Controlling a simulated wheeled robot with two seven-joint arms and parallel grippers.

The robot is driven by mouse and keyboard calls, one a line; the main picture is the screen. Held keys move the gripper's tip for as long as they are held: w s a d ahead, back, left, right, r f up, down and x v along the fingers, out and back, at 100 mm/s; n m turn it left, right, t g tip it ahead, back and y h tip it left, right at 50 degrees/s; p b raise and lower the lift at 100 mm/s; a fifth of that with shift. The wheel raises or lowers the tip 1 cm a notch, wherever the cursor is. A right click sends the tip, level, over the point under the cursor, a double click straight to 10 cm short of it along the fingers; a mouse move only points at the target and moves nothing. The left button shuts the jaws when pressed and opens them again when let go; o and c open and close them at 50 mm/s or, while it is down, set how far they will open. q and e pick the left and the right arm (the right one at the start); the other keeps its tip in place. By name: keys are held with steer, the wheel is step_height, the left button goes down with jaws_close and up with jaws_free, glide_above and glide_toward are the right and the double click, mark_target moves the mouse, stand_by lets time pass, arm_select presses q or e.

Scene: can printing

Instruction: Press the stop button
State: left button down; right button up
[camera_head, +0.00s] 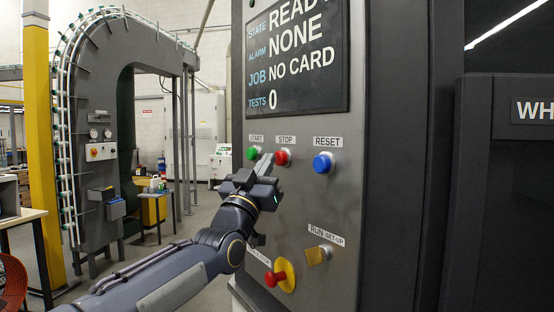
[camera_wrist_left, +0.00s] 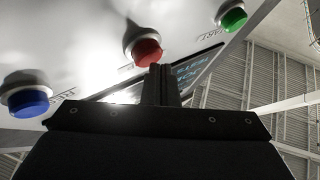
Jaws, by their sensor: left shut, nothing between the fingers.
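The red stop button (camera_head: 282,157) is on the grey control panel (camera_head: 350,200), under a "STOP" label, between the green start button (camera_head: 253,153) and the blue reset button (camera_head: 323,162). My left gripper (camera_head: 266,160) is shut and empty, its fingertips close to the stop button at its lower left. In the left wrist view, the shut fingers (camera_wrist_left: 160,80) point toward the red button (camera_wrist_left: 147,52), with the green button (camera_wrist_left: 233,18) and blue button (camera_wrist_left: 28,100) on either side. I cannot tell whether the fingertips touch the red button. My right gripper does not show.
A screen (camera_head: 297,55) above the buttons reads READY, NONE, NO CARD and 0. Below are a yellow run/setup switch (camera_head: 318,255) and a red emergency knob (camera_head: 276,278) on yellow, its label partly hidden by my arm. A dark cabinet (camera_head: 505,200) stands at the right.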

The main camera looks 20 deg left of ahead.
arm_select(q)
steer(key=shift+w+d, duration=0.45)
steer(key=shift+w, duration=0.2)
stand_by(0.7)
stand_by(0.3)
steer(key=shift+s+a+b, duration=0.35)
steer(key=shift+s+b, duration=0.1)
steer(key=shift+s, duration=0.1)
steer(key=shift+s+a+b, duration=0.35)
steer(key=shift+s+b, duration=0.1)
steer(key=shift+s, duration=0.1)
steer(key=shift+f, duration=0.1)
steer(key=s+a+b, duration=0.1)
steer(key=s+b, duration=0.1)
steer(key=s, duration=0.1)
steer(key=s+a+b, duration=0.1)
steer(key=shift+s+a, duration=0.15)
steer(key=shift+a, duration=0.15)
